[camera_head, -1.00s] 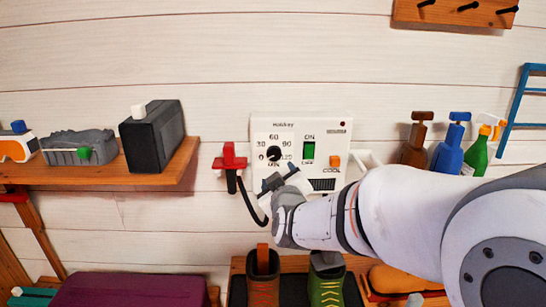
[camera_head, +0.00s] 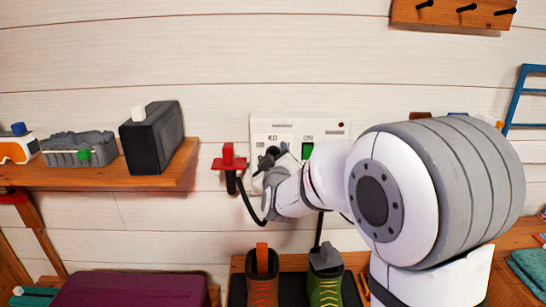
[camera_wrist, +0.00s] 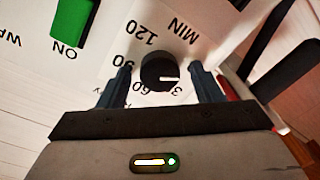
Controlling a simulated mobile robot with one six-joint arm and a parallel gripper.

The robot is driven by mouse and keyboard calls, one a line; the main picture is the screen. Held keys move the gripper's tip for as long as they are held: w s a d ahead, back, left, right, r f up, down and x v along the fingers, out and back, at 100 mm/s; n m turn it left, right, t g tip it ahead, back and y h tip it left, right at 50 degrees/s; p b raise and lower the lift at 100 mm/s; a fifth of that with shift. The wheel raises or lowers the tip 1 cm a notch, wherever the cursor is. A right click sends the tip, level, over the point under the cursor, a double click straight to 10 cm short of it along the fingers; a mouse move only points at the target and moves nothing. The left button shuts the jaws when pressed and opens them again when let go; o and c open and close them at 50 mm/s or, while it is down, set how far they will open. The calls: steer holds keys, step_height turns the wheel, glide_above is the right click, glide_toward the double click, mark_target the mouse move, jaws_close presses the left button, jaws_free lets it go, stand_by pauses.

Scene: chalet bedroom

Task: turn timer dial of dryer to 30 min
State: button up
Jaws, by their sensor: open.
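The dryer (camera_head: 342,130) is a white box on the plank wall, partly hidden by my arm in the head view. Its black timer dial (camera_wrist: 160,72) shows in the wrist view, with a white pointer line toward the picture's right. Printed numbers around it appear turned over: 120 and 90 at left, 60 below, and a partly covered number starting with 3 at lower right. My gripper (camera_wrist: 160,80) is open, with one finger on each side of the dial and visible gaps between. In the head view my gripper (camera_head: 268,162) is at the panel's left and covers the dial.
A green switch (camera_head: 307,151) sits right of the dial. A red holder (camera_head: 229,158) with a black cord is on the wall just left. A wooden shelf (camera_head: 100,177) with a dark box (camera_head: 152,137) is farther left. Boots (camera_head: 263,280) stand below.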

steer(key=shift+c, duration=0.2)
steer(key=c, duration=0.9)
steer(key=shift+c, duration=0.2)
steer(key=shift+f+b, duration=0.15)
steer(key=shift+b, duration=0.5)
steer(key=shift+m+t+b, duration=0.3)
steer(key=shift+m+b, duration=5.7)
steer(key=shift+b, duration=0.7)
